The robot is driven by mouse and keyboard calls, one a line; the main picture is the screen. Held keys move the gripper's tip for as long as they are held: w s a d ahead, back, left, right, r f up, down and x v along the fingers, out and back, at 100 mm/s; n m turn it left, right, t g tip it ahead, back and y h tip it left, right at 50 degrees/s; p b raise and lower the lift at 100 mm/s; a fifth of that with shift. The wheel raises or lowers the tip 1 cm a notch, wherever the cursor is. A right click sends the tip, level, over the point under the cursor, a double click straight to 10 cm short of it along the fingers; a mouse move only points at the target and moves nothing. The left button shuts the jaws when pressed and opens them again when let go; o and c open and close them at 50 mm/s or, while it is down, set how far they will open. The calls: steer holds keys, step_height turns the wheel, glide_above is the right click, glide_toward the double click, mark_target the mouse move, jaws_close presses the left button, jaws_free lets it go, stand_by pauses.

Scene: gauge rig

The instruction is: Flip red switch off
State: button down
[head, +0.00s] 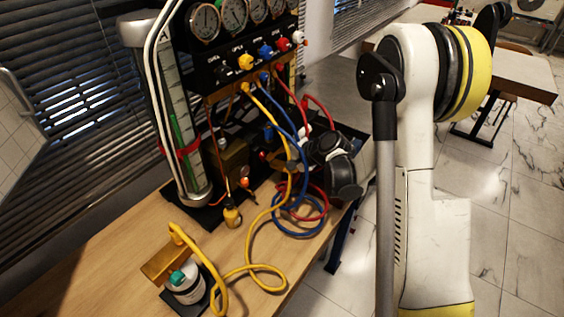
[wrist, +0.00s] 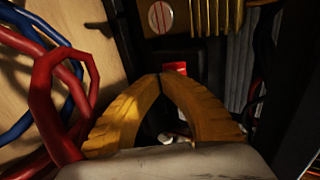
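A small red switch (wrist: 176,68) shows in the wrist view, just beyond the fingertips of my gripper (wrist: 161,76). The two yellow fingers curve inward and their tips meet, with nothing visible held between them. The tips look very close to the switch or against its lower edge; I cannot tell whether they touch. Part of the switch is hidden behind the tips. In the head view my arm reaches in from the right to the lower part of the rig, and the fingertips and the switch cannot be made out there.
Red hoses (wrist: 62,100) and blue hoses (wrist: 35,30) lie close to the left of my gripper. The gauge panel (head: 240,62) stands above on the wooden table (head: 110,262). A yellow hose (head: 262,215) loops toward a white-labelled jar (head: 185,285) at the front.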

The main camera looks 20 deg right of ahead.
steer(key=shift+w+a+f, duration=0.15)
steer(key=shift+w, duration=0.05)
steer(key=shift+w+a+f+b, duration=0.25)
steer(key=shift+f+b, duration=0.1)
steer(key=shift+b, duration=0.2)
steer(key=shift+r, duration=0.1)
steer(key=shift+r+p, duration=0.4)
steer(key=shift+r, duration=0.25)
